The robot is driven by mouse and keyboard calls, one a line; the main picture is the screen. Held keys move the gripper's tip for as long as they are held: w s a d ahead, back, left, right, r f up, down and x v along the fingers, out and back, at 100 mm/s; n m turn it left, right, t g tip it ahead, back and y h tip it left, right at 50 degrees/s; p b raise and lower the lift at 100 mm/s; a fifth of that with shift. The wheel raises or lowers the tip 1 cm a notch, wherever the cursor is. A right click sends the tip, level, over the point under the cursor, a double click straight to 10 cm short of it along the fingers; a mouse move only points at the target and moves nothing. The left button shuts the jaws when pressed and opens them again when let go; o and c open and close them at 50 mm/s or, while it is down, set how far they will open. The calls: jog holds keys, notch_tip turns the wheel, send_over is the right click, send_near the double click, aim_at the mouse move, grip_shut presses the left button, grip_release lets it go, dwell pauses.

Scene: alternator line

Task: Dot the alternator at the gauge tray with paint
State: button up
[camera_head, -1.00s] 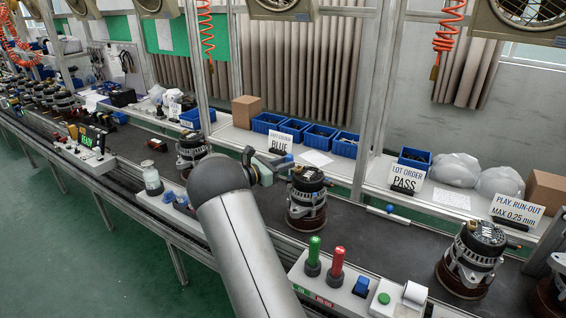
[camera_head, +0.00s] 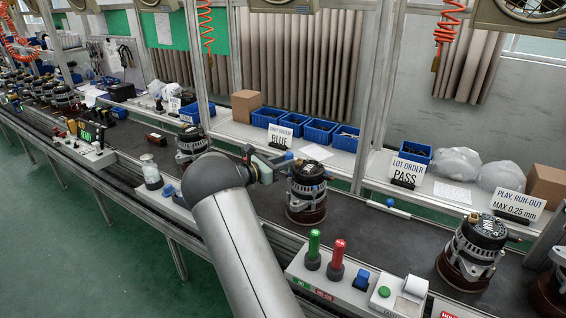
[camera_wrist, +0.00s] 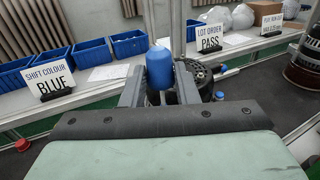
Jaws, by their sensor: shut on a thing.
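My gripper (camera_wrist: 160,80) is shut on a blue paint marker (camera_wrist: 160,68), which stands upright between its fingers. In the head view my gripper (camera_head: 272,165) is partly hidden by my arm, just left of the top of an alternator (camera_head: 306,195). This alternator has a dark top, silver body and brown base, and stands upright on the belt behind the gauge tray (camera_head: 340,281). In the wrist view the alternator (camera_wrist: 205,78) is mostly hidden behind the right finger. A small blue patch shows near it; I cannot tell whether it is paint.
Signs read shift colour BLUE (camera_head: 280,138), lot order PASS (camera_head: 408,171) and play, run-out max 0.25 mm (camera_head: 518,205). Another alternator (camera_head: 474,252) stands right. A blue-ended white rod (camera_head: 388,208) lies behind the belt.

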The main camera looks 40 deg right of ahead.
jog(key=shift+f+b, duration=0.3)
jog(key=shift+f, duration=0.2)
dwell(0.8)
jog(key=shift+r, duration=0.1)
dwell(0.5)
notch_tip(320, 180, up, 5)
jog(key=p, duration=0.3)
